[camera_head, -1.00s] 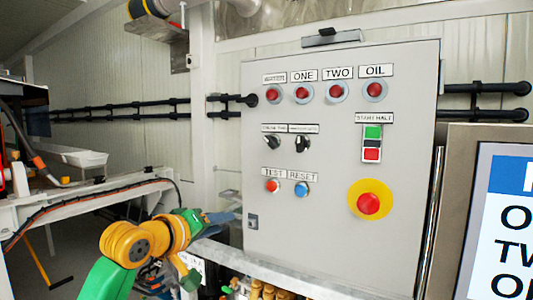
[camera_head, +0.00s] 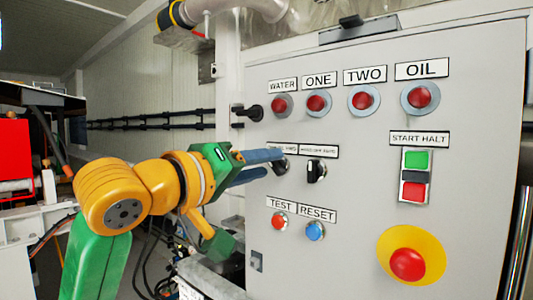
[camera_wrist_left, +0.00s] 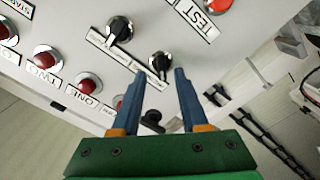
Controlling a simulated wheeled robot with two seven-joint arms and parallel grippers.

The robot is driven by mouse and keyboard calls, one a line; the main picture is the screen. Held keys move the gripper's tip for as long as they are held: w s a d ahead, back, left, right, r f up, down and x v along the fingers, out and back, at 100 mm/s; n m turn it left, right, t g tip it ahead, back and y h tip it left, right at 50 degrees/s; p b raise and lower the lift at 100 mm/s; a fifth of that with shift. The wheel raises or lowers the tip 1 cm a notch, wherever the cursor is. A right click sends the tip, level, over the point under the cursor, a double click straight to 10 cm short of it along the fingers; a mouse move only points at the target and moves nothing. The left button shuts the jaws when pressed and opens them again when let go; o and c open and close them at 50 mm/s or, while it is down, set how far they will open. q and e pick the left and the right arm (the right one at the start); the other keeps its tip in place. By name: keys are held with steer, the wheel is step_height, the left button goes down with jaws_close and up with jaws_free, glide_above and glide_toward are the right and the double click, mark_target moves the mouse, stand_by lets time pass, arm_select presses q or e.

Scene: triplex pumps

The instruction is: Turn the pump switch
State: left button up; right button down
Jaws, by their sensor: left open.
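The grey control panel (camera_head: 350,120) has two black rotary switches in its middle row. The left switch (camera_head: 281,167) is partly hidden behind my fingers in the head view. The right switch (camera_head: 316,170) is clear, with its white mark near upright. My left gripper (camera_head: 275,163) is open with its blue fingers pointing at the left switch. In the left wrist view the left switch (camera_wrist_left: 160,66) shows between the fingertips of my left gripper (camera_wrist_left: 160,75); contact cannot be told. The right switch (camera_wrist_left: 120,29) lies up and left there. My right gripper is not in view.
Red lamps (camera_head: 363,99) line the panel top. A red test button (camera_head: 279,220) and blue reset button (camera_head: 315,231) sit below the switches. A start/halt block (camera_head: 415,175) and a yellow-ringed emergency stop (camera_head: 408,263) are on the right. Pipes (camera_head: 150,124) run along the left wall.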

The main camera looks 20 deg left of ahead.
arm_select(q)
steer(key=shift+w+d+f, duration=0.1)
steer(key=shift+w+d, duration=0.15)
steer(key=shift+w, duration=0.35)
steer(key=shift+w+d+f, duration=0.15)
steer(key=shift+w+f, duration=0.05)
steer(key=shift+w, duration=0.2)
steer(key=shift+s+r, duration=0.1)
steer(key=shift+s, duration=0.2)
jaws_close()
steer(key=shift+m, duration=0.3)
steer(key=m+p, duration=0.1)
steer(key=m, duration=0.1)
steer(key=shift+r+m, duration=0.15)
steer(key=shift+m, duration=0.25)
steer(key=m+p, duration=0.2)
steer(key=m, duration=0.3)
steer(key=m+p, duration=0.2)
steer(key=m, duration=0.3)
steer(key=shift+s+d+r+m+p, duration=0.1)
steer(key=shift+m+p, duration=1.15)
steer(key=shift+m, duration=0.85)
steer(key=shift+f, duration=0.2)
